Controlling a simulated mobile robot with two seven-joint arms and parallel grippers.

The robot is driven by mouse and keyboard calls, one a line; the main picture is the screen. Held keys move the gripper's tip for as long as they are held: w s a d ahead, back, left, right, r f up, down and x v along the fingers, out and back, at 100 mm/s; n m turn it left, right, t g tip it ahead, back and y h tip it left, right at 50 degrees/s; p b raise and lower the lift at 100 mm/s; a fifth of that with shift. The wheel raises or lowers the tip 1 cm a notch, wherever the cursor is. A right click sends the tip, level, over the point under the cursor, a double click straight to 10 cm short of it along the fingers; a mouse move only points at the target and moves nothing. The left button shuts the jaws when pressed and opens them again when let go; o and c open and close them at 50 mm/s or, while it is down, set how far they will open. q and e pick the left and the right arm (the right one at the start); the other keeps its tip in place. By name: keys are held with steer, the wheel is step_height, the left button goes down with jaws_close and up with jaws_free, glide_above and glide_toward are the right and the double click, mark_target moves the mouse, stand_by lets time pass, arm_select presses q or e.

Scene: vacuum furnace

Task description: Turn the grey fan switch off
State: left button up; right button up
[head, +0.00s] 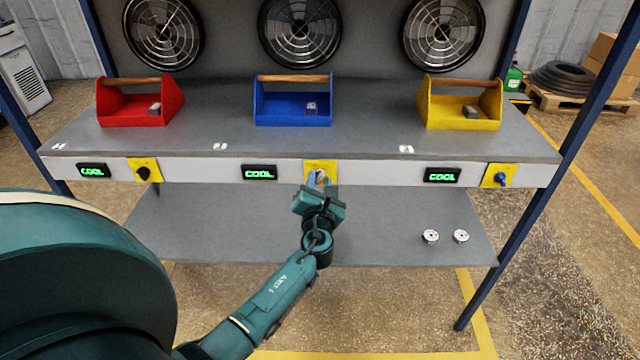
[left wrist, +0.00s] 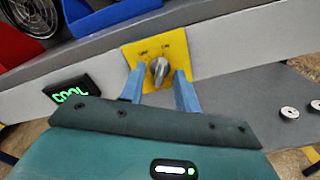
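The grey fan switch (head: 322,174) is a knob on a yellow plate in the middle of the bench's front edge. In the left wrist view the grey switch (left wrist: 159,71) shows clearly, with small labels above it too blurred to read. My left gripper (head: 317,180) is right in front of it. Its blue fingers stand apart, one on each side of the knob, and gaps seem to show between knob and fingers; I cannot tell whether either touches. In the head view the gripper partly hides the switch. My right gripper is not in view.
A black switch (head: 144,173) is at the left and a blue switch (head: 501,179) at the right. Green displays (head: 259,172) read COOL. Red (head: 140,118), blue (head: 262,108) and yellow (head: 458,122) toolboxes stand on the bench below three round fans. A lower shelf (head: 220,225) lies beneath.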

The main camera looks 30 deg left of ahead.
arm_select(q)
steer(key=shift+c, duration=0.5)
jaws_close()
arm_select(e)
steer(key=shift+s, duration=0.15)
